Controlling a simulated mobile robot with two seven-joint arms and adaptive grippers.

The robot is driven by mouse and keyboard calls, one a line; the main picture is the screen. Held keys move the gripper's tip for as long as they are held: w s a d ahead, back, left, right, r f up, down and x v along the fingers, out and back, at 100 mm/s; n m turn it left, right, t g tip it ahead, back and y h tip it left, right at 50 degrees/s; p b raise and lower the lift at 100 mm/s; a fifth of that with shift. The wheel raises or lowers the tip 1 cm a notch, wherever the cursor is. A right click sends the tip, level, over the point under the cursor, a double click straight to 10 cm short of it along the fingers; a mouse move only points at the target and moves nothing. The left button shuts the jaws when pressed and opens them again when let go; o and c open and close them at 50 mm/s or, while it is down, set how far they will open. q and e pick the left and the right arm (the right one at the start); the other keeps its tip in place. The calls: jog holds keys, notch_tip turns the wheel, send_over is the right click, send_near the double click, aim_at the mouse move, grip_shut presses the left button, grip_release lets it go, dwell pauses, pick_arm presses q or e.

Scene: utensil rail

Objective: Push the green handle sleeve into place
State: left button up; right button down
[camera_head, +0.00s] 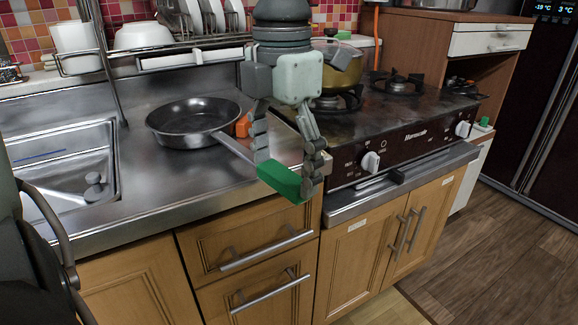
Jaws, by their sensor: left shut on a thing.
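A dark frying pan (188,121) stands on the steel counter with its grey handle (234,147) pointing toward the front edge. The green handle sleeve (281,181) is at the outer end of the handle, over the counter's front edge. My left gripper (289,178) reaches down from above and is shut on the sleeve, with one finger on each side. The fingers hide part of the sleeve, and I cannot tell how far it sits on the handle. My right gripper is not in view.
An orange block (243,125) is behind the handle. The stove (405,125) with a brass-coloured pot (342,68) is to the right. A sink (65,165) is at left, and a dish rack (165,55) stands behind. The counter between sink and pan is clear.

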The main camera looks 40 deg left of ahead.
pick_arm(q)
jog(key=shift+w+a, duration=0.25)
jog(key=shift+a, duration=0.9)
jog(key=shift+w+a, duration=0.25)
jog(key=shift+a, duration=0.9)
jog(key=shift+w+a, duration=0.25)
jog(key=shift+a, duration=0.9)
jog(key=o, duration=1)
jog(key=shift+a, duration=0.1)
notch_tip(320, 180, up, 12)
jog(key=shift+r, duration=0.1)
